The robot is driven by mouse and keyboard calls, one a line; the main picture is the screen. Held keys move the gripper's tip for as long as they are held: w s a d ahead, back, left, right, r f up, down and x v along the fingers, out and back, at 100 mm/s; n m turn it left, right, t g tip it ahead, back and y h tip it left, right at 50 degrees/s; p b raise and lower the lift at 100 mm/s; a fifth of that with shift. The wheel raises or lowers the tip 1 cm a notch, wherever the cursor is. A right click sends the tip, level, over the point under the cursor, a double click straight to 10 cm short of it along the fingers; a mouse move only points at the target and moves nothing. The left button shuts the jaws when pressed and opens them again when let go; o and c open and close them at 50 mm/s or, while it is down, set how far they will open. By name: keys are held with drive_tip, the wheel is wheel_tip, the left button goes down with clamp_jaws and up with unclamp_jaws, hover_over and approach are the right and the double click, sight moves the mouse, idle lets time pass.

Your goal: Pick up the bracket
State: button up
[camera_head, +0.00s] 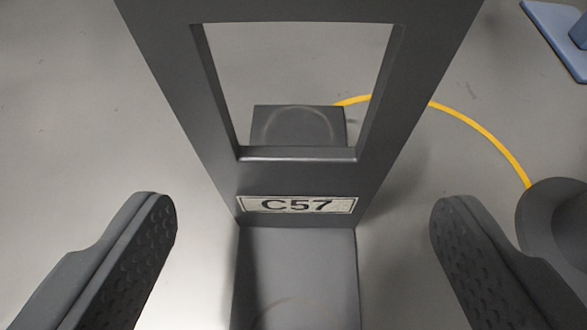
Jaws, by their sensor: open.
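The bracket (215,178) is a dark grey piece with an upright plate, a large rectangular window and a label reading C57 (298,205). A flat grey part (298,270) of it runs from below the label toward the bottom of the view. My gripper (303,205) is open, with one textured finger at the left and one at the right. The bracket lies between the two fingers, with a visible gap on each side. Neither finger appears to touch it. The bracket's top is cut off by the upper picture edge.
A small dark plate (297,126) shows through the window. A yellow curved line (480,129) crosses the grey floor (80,120). A dark rounded object (556,225) stands at the right edge, near the right finger. A blue object (552,35) is at the top right. The left floor is clear.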

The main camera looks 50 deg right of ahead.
sight(298, 190)
drive_tip(key=x, duration=0.4)
drive_tip(key=shift+w, duration=0.15)
drive_tip(key=shift+r, duration=0.1)
drive_tip(key=c, duration=1.4)
drive_tip(key=shift+r+p, duration=0.95)
drive_tip(key=shift+r, duration=4.05)
drive_tip(key=shift+c, duration=0.2)
